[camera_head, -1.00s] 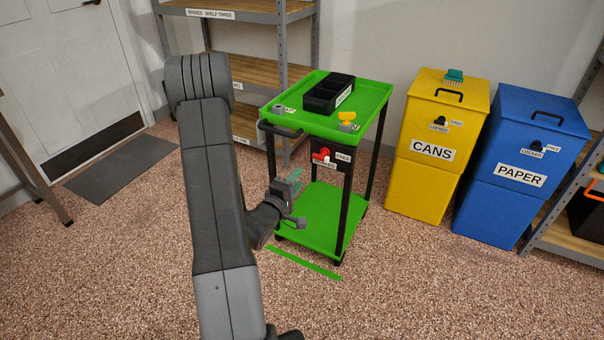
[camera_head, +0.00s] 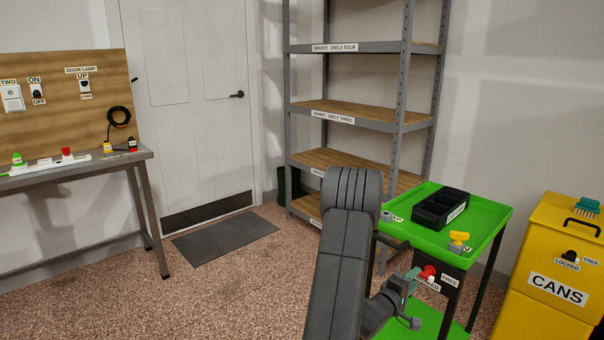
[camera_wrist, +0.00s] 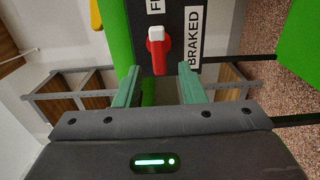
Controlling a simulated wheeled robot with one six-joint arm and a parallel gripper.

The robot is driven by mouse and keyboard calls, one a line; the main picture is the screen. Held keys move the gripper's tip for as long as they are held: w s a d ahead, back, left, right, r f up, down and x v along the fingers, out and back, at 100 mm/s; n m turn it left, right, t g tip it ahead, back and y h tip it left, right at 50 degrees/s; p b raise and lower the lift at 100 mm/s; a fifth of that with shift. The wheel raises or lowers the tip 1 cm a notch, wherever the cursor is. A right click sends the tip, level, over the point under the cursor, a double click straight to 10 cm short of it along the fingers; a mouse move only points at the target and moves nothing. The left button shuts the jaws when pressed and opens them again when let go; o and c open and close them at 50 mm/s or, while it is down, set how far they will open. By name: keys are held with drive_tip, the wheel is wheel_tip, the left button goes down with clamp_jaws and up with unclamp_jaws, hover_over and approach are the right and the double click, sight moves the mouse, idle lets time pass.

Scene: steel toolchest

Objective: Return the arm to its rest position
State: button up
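My arm (camera_head: 345,240) rises folded in the lower middle of the head view, in front of the green trolley (camera_head: 490,212). My gripper (camera_head: 411,288) is at the trolley's near side, close to the red brake lever (camera_head: 428,272). In the wrist view my gripper (camera_wrist: 159,82) has its two green fingers apart with nothing held between them. The red lever (camera_wrist: 158,52) with its white hub lies beyond the fingertips, beside the BRAKED label, and points down toward the gap. I cannot tell the exact clearance.
The yellow CANS bin (camera_head: 545,290) stands right, grey shelving (camera_head: 365,120) behind. A workbench (camera_head: 140,155) is left. Floor (camera_head: 220,290) between bench and arm is clear.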

drive_tip(key=x, duration=0.4)
drive_tip(key=shift+w+d, duration=0.15)
drive_tip(key=v, duration=1.4)
drive_tip(key=x, duration=1.3)
drive_tip(key=shift+w+d, duration=0.1)
drive_tip(key=shift+d, duration=0.1)
drive_tip(key=shift+w+d+b, duration=0.25)
drive_tip(key=shift+w+b, duration=0.05)
drive_tip(key=shift+b, duration=0.05)
drive_tip(key=shift+s+a+r+m+b, duration=0.1)
drive_tip(key=shift+m+b, duration=0.3)
drive_tip(key=shift+m, duration=0.6)
drive_tip(key=m, duration=0.1)
drive_tip(key=m+b, duration=0.1)
drive_tip(key=m, duration=0.1)
drive_tip(key=m+b, duration=0.1)
drive_tip(key=m, duration=0.1)
drive_tip(key=shift+r, duration=0.3)
